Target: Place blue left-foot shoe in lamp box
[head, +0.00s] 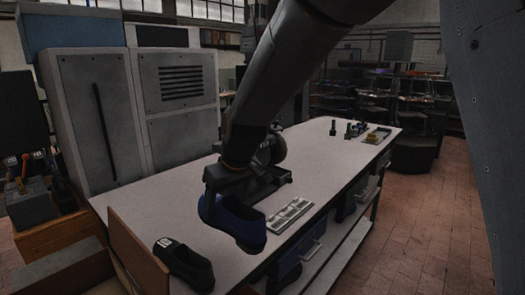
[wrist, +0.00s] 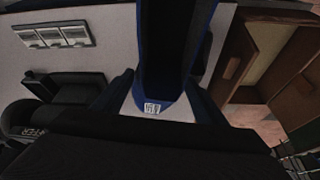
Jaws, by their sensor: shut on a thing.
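A blue shoe with a black upper part (head: 238,224) hangs from my gripper (head: 238,190) above the near end of the white table. My gripper is shut on it. In the wrist view the blue shoe (wrist: 173,70) fills the middle, and a pale patch with a small printed code shows at its opening. A dark shoe (head: 186,266) with a white label stands on the table's near left corner, apart from the held shoe. No box is clearly marked with a lamp, so I cannot tell which is the lamp box.
Brown wooden partitions (head: 137,250) stand at the table's near left end; they also show in the wrist view (wrist: 232,70). A pale three-part panel (head: 289,215) lies right of the held shoe. Small items (head: 354,130) stand at the far end.

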